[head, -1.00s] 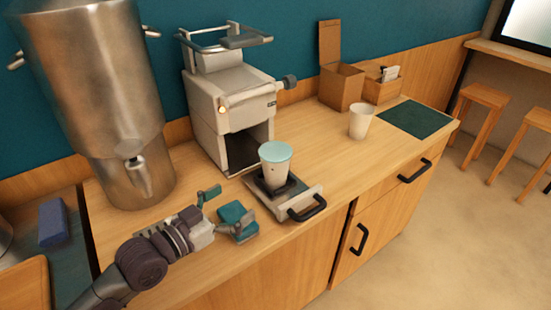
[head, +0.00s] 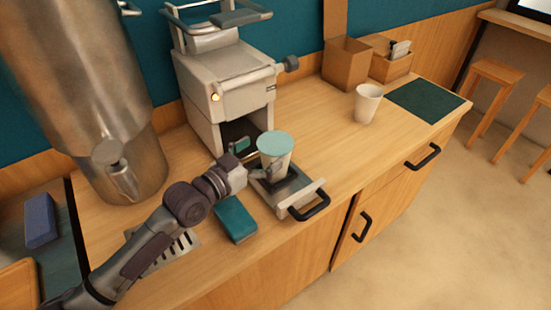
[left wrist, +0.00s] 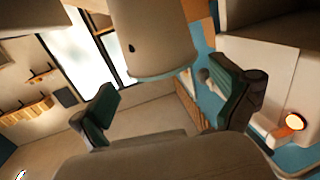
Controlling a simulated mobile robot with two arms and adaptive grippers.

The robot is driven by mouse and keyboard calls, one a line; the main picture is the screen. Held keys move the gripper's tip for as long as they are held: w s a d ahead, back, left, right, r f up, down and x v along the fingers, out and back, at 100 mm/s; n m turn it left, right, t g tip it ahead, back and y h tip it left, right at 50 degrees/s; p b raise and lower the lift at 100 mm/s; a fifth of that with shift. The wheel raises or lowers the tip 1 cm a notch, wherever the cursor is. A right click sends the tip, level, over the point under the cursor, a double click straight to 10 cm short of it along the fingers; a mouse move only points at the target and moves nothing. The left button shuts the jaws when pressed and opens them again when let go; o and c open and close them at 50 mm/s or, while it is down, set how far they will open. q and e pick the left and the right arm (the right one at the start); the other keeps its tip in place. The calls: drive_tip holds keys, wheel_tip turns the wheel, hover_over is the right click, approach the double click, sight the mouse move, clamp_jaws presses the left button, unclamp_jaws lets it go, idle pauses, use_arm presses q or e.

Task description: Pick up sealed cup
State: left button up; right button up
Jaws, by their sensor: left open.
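The sealed cup (head: 277,158), pale with a flat teal lid, stands upright in the pulled-out tray (head: 300,203) of the sealing machine (head: 228,90). My left gripper (head: 250,160) is open at the cup's left side, with one green-tipped finger showing behind it to the left; the other finger is hard to make out. In the left wrist view the cup (left wrist: 152,42) is ahead of the open gripper (left wrist: 172,100), between the lines of its two fingers. I cannot tell whether they touch it. My right gripper is not in view.
A teal block (head: 236,219) lies on the counter beside the tray. A large metal dispenser (head: 80,100) stands at left. A plain pale cup (head: 367,103), a cardboard box (head: 346,64) and a dark green mat (head: 425,99) are at right. The counter between is clear.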

sight(286, 136)
use_arm(q)
drive_tip(key=p+x, duration=0.1)
drive_tip(key=x, duration=0.3)
drive_tip(key=shift+w+f, duration=0.1)
drive_tip(key=shift+w, duration=0.05)
drive_tip(key=shift+w+d+f, duration=0.15)
drive_tip(key=shift+w+d, duration=0.2)
drive_tip(key=shift+w, duration=0.05)
drive_tip(key=shift+s, duration=0.1)
drive_tip(key=shift+a, duration=0.1)
drive_tip(key=shift+c, duration=1.2)
drive_tip(key=c, duration=1.3)
drive_tip(key=shift+c, duration=0.2)
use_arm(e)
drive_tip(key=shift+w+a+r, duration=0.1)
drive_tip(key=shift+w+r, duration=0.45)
